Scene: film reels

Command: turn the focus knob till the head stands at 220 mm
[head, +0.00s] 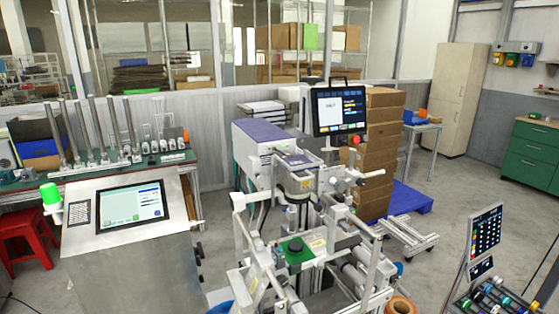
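A marking machine stands in the middle of the view, with a long white unit with a purple top (262,134) at its upper part. A smaller head part (294,160) sticks out at the front end of this unit. A pale handle or knob (373,175) juts out to the right of the machine's frame; I cannot tell whether it is the focus knob. No millimetre scale is readable. Below, a green plate with a dark round piece (295,247) sits on the machine. Neither of my grippers is in view.
A screen on a post (340,109) with a red button stands behind the machine. A steel console with a touch screen (132,206) and green lamp is at left. Stacked cartons (384,140) are behind. A tilted panel (485,235) stands at right. Open floor lies right of the machine.

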